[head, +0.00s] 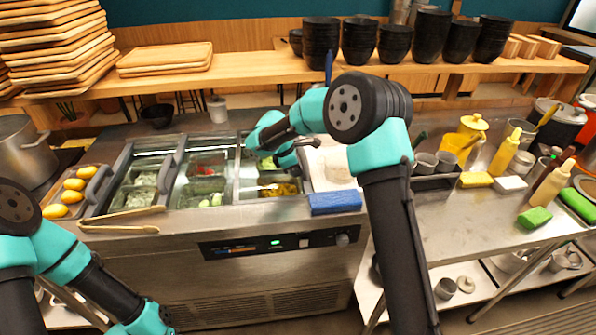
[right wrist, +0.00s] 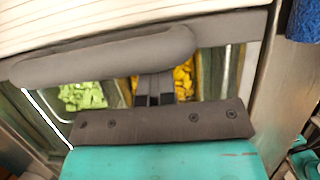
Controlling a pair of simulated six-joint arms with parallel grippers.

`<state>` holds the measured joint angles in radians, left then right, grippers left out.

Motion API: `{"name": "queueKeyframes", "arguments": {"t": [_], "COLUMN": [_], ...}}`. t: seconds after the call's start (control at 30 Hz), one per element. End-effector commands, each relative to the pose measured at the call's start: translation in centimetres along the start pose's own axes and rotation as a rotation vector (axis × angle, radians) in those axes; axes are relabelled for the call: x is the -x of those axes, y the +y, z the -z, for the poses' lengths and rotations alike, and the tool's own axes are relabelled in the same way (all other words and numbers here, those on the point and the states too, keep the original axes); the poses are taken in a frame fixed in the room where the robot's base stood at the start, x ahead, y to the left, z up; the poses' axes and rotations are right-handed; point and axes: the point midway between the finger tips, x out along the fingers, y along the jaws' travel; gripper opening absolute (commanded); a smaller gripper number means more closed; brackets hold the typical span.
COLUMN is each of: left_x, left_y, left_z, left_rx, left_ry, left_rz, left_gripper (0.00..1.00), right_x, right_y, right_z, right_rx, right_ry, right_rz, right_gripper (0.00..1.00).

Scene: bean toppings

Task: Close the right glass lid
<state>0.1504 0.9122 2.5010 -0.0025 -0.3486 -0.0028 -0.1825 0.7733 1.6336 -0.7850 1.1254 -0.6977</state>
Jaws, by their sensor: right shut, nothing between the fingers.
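The metal topping station (head: 225,215) holds several bins of toppings. The right glass lid cannot be clearly made out in the head view, as my arm covers part of that side. In the right wrist view a thick grey handle bar (right wrist: 110,58) crosses the picture, with green topping (right wrist: 85,95) and yellow topping (right wrist: 183,80) beneath. My right gripper (head: 299,160) is over the right part of the station. Its fingers (right wrist: 154,92) are shut and empty, close against the bar on the topping side; contact is unclear.
A blue sponge (head: 335,202) lies at the station's front right edge. A pale board (head: 333,166) is right of the bins. Tongs (head: 122,222) lie at the front left. Black bowls (head: 321,42) stand on the back shelf, and squeeze bottles (head: 505,152) stand on the right.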

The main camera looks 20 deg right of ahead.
Motion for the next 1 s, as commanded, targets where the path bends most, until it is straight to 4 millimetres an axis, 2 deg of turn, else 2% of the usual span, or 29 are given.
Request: {"name": "queueKeyframes", "arguments": {"t": [0.33, 0.63, 1.0], "left_x": [0.0, 0.0, 0.0], "left_y": [0.0, 0.0, 0.0], "left_z": [0.0, 0.0, 0.0], "left_rx": [0.0, 0.0, 0.0], "left_ry": [0.0, 0.0, 0.0], "left_rz": [0.0, 0.0, 0.0], "left_gripper": [0.43, 0.43, 0.43], "right_x": [-0.1, 1.1, 8.2], "right_y": [-0.1, -0.1, 0.0], "right_z": [-0.1, 2.8, 2.9], "right_rx": [-0.005, -0.011, -0.014], "right_ry": [-0.004, -0.002, 0.0], "right_rz": [0.008, 0.006, 0.002], "right_gripper": [0.0, 0.0, 0.0]}}
